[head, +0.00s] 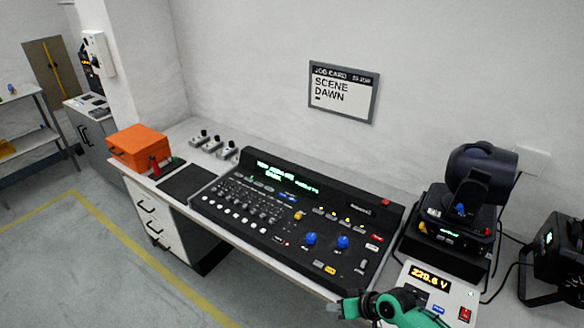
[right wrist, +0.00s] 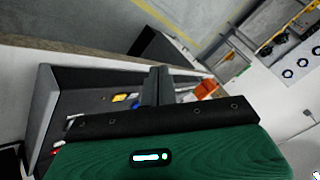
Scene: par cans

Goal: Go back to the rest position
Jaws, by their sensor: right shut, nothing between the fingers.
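My right gripper (head: 333,308) is at the bottom of the head view, at the front edge of the desk near the console's lower right corner. Its green arm comes in from the bottom right. In the right wrist view its two dark fingers (right wrist: 158,75) are together with nothing between them. The black lighting console (head: 290,215) with its green-lit screen lies on the desk beyond the gripper. The console also shows in the right wrist view (right wrist: 85,101). My left gripper is not in view.
A grey box reading 229.6 V (head: 430,277) stands right of the console, close to my right arm. A moving-head lamp (head: 478,180) stands behind it. An orange case (head: 138,145) is at the desk's left end. Open floor lies left of the desk.

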